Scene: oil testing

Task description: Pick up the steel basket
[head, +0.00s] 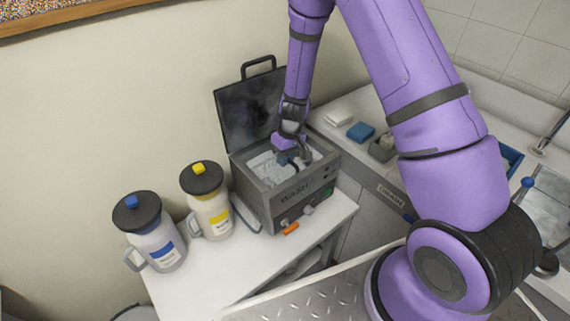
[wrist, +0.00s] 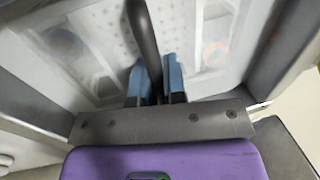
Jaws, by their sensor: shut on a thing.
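The steel basket (wrist: 100,45) is a pale perforated bin inside the grey washer box marked WASH (head: 288,190). In the head view the basket (head: 262,170) shows in part below the washer's rim, and my gripper hides some of it. My gripper (head: 293,158) reaches down into the open washer. In the wrist view its blue-grey fingertips (wrist: 158,80) are shut on a dark bar, the basket's handle (wrist: 143,40), which runs up between them. The basket appears to be still within the washer walls. Its underside is hidden.
The washer's dark lid (head: 250,105) stands open behind it. Two jugs, one with a blue label (head: 160,245) and one with a yellow label (head: 212,212), stand to the left on the white table (head: 195,285). A blue sponge (head: 360,131) lies on the counter at right.

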